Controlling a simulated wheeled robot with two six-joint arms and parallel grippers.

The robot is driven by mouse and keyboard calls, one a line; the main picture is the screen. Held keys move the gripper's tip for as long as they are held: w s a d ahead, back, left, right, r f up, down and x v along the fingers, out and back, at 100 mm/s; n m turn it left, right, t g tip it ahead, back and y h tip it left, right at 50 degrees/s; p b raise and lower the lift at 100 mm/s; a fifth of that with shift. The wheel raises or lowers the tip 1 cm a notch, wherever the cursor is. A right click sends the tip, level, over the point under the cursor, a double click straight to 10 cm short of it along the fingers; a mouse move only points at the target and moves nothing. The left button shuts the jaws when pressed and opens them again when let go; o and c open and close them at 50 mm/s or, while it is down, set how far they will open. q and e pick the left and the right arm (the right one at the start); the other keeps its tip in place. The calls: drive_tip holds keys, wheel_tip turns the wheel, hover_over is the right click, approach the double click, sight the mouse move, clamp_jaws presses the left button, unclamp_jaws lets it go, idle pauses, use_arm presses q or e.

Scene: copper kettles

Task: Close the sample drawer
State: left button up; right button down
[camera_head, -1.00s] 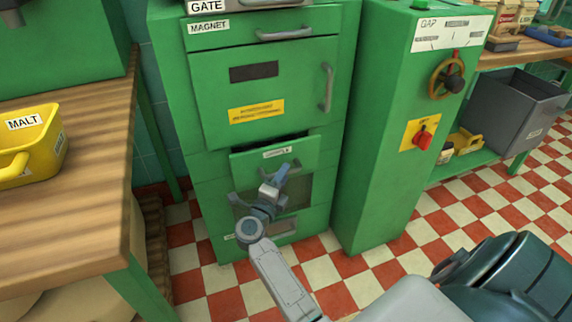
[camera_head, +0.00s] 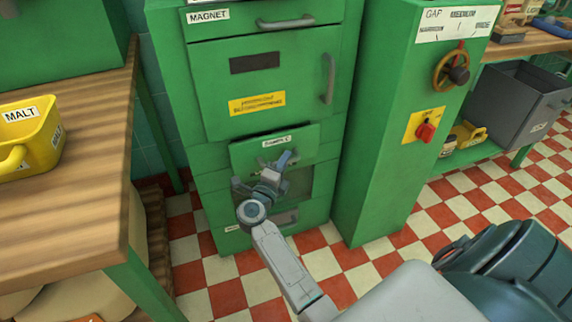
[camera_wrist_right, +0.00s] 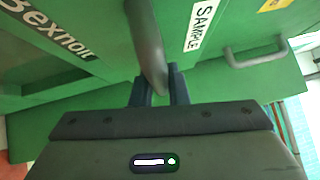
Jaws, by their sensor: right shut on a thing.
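The sample drawer (camera_head: 245,155) is a green front low in the green cabinet, with a white label on its upper part. Its front stands slightly proud of the cabinet, with a thin dark gap along its top edge. My right gripper (camera_head: 277,168) is at the drawer front, just below the label. In the right wrist view, my right gripper's fingers (camera_wrist_right: 160,88) are shut on the drawer's grey bar handle (camera_wrist_right: 146,40). The SAMPLE label (camera_wrist_right: 201,26) is to the right of the handle there. My left gripper is not seen.
Above the drawer is a closed green door with a grey handle (camera_head: 328,78) and a MAGNET drawer. A green control cabinet (camera_head: 385,170) stands to the right. A wooden bench (camera_head: 85,190) with a yellow MALT bin (camera_head: 30,140) is at the left. Checkered floor is clear between.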

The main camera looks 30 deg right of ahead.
sight(282, 152)
drive_tip(key=w, duration=0.2)
drive_tip(key=shift+w+d+r, duration=0.1)
drive_tip(key=shift+w+d, duration=0.2)
drive_tip(key=shift+w, duration=0.1)
drive_tip(key=c, duration=1.6)
unclamp_jaws()
drive_tip(key=shift+w, duration=0.1)
drive_tip(key=shift+o, duration=1)
